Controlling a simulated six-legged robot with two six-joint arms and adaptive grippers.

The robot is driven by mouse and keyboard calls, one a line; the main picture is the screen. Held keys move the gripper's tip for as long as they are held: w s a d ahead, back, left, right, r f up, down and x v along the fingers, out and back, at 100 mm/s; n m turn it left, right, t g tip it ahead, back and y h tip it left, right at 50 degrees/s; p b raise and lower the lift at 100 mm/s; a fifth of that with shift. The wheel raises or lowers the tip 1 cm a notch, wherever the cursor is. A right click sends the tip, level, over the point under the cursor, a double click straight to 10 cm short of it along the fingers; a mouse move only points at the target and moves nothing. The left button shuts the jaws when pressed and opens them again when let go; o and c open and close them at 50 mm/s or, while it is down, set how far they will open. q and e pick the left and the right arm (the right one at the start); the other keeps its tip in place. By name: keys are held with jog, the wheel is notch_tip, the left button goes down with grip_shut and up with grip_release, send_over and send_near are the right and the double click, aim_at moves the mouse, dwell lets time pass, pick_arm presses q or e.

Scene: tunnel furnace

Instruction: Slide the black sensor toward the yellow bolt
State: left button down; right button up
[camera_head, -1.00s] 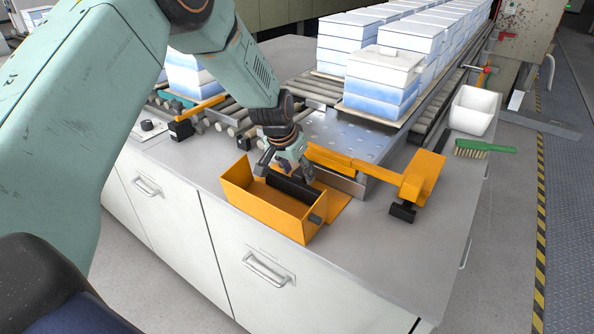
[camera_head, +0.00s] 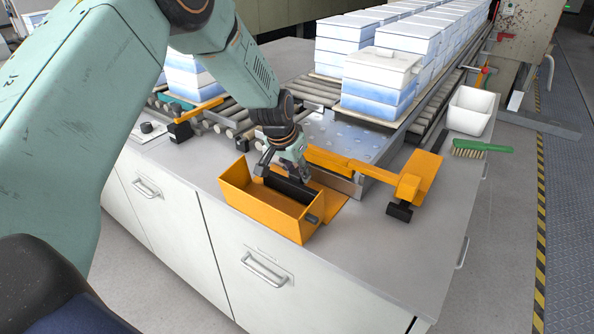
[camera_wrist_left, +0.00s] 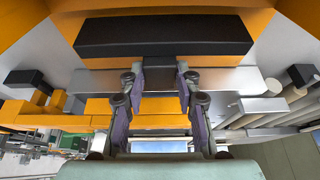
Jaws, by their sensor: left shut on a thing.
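My left gripper (camera_head: 300,172) is over the back edge of an open orange box on the counter, pointing down. Its fingers (camera_wrist_left: 162,85) are closed around a narrow dark piece in the left wrist view. That piece joins or meets a long black bar (camera_wrist_left: 165,36), which also shows at the box's inner back side in the head view (camera_head: 288,187). Other black blocks sit on orange brackets: one at the front right (camera_head: 399,211), one at the left by the rollers (camera_head: 180,132). I cannot tell which is the sensor. No separate yellow bolt is clear. My right gripper is not in view.
The orange box (camera_head: 260,214) stands near the counter's front edge. A perforated metal plate (camera_head: 345,137) lies behind the gripper. Stacked white and blue blocks (camera_head: 378,85), a white bin (camera_head: 470,111) and a green brush (camera_head: 482,147) are behind and right. Counter at front right is clear.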

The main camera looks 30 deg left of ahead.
pick_arm(q)
jog(key=a, duration=0.5)
jog(key=shift+w+f, duration=0.15)
jog(key=shift+w, duration=0.05)
jog(key=shift+d, duration=0.15)
jog(key=c, duration=1.4)
grip_release()
jog(key=o, duration=0.4)
jog(key=shift+w+a, duration=0.1)
jog(key=shift+a, duration=0.2)
jog(key=shift+o, duration=0.3)
jog(key=shift+d, duration=0.15)
jog(key=shift+d+r, duration=0.15)
jog(key=shift+r, duration=0.05)
jog(key=v, duration=1.1)
jog(key=shift+r, duration=0.35)
